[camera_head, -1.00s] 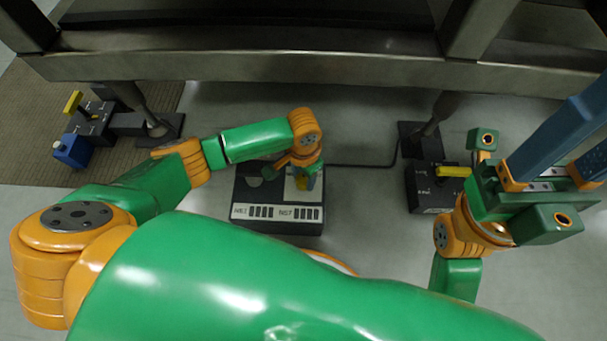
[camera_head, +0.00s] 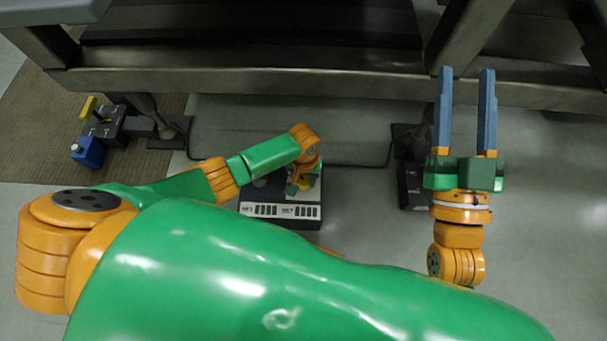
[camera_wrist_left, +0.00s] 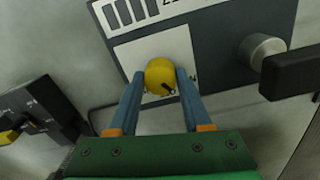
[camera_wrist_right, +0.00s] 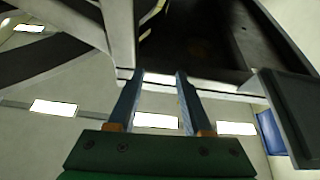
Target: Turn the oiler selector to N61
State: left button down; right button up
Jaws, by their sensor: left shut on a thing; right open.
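A dark box (camera_head: 253,193) with a white label strip stands on the floor near the middle of the head view. The label's small codes are too blurred to read surely. A round yellow knob (camera_wrist_left: 160,72) with a small dark pointer sits on a white plate (camera_wrist_left: 178,46) on this box, in the left wrist view. My left gripper (camera_wrist_left: 160,82) is shut on the yellow knob, one finger on each side; in the head view my own wrist mostly hides it. The dial marks by the fingers are mostly hidden. My right gripper (camera_head: 466,72) is open and empty, fingers pointing forward.
A grey knob with a black handle (camera_wrist_left: 290,72) is beside the white plate. Another dark box (camera_head: 411,187) stands right, partly behind my right gripper. A box with a yellow lever (camera_head: 88,108) and blue block (camera_head: 88,151) is at left. A metal frame (camera_head: 250,82) crosses the back.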

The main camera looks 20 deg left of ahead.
pick_arm(q)
jog(key=shift+r+n+p, duration=0.1)
jog(key=shift+n+p, duration=0.5)
jog(key=shift+n, duration=0.3)
jog(key=n+p, duration=0.1)
jog(key=n, duration=0.2)
jog(key=shift+w+n, duration=0.1)
jog(key=shift+n, duration=0.2)
pick_arm(e)
notch_tip(320, 180, down, 18)
jog(key=s+d+m+g+h, duration=0.1)
jog(key=d+g+h, duration=0.2)
jog(key=g, duration=0.7)
jog(key=shift+s+g+h, duration=0.4)
pick_arm(q)
jog(key=shift+c, duration=1.7)
grip_release()
pick_arm(e)
jog(key=shift+a, duration=0.1)
